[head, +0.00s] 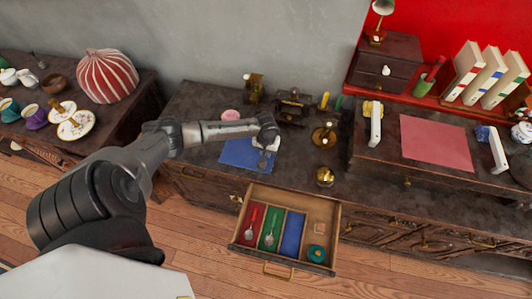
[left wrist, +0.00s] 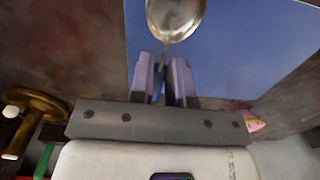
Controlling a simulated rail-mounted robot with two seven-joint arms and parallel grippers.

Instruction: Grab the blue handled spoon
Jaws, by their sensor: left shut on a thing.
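My left gripper (head: 266,146) reaches over the blue mat (head: 238,155) on the dark cabinet top. In the left wrist view, the left gripper (left wrist: 168,78) is shut on the blue handled spoon (left wrist: 176,16). Its silver bowl points away from the jaws, over the blue mat (left wrist: 235,45). A bit of blue handle shows between the fingers; the rest is hidden. In the head view the spoon (head: 262,164) shows only as a small shape below the gripper. My right gripper is out of view.
An open drawer (head: 333,235) below has a red and a green compartment, each with a spoon, an empty blue one, and one with a teal round item (head: 316,254). Brass pieces (head: 324,136) stand right of the mat. A striped vase (head: 106,76) stands left.

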